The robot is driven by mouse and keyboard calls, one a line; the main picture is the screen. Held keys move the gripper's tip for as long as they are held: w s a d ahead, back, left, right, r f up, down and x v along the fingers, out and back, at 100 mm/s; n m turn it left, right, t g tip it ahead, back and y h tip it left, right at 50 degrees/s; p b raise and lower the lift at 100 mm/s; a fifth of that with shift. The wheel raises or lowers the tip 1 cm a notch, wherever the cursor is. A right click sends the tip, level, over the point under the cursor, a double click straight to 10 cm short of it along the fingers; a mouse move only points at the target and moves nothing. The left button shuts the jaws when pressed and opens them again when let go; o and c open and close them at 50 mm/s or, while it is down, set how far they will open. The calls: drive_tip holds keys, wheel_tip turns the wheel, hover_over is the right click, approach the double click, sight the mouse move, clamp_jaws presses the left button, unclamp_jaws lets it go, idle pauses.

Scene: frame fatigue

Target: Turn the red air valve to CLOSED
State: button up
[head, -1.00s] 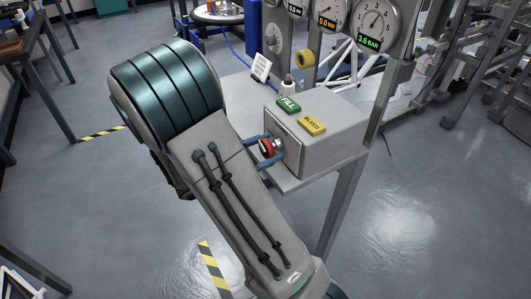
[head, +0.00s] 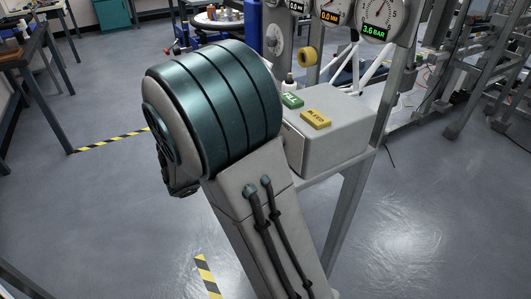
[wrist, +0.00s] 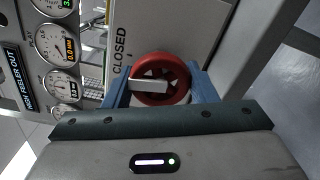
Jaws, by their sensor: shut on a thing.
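The red air valve (wrist: 160,78) is a round red knob with a pale bar across it, on a grey panel in the wrist view. The bar points to the left of the picture, its end near the foot of the sideways word CLOSED (wrist: 120,50). My gripper (wrist: 159,84) is shut on the knob, with one blue finger on its left and one on its right. In the head view my arm hides the valve and gripper. The grey valve box (head: 335,143) shows there behind my arm.
A green FILL block (head: 292,100) and a yellow BLEED block (head: 315,119) lie on top of the box. Gauges stand above it, one reading 3.6 BAR (head: 374,32). A post (head: 352,200) stands below.

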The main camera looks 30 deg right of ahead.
drive_tip(key=shift+m+b, duration=0.65)
drive_tip(key=shift+m, duration=0.15)
drive_tip(key=o, duration=1)
drive_tip(key=shift+c, duration=0.2)
drive_tip(key=a, duration=1.3)
drive_tip(key=shift+s+a+p, duration=0.2)
drive_tip(key=shift+a+p, duration=0.15)
drive_tip(key=shift+a, duration=0.05)
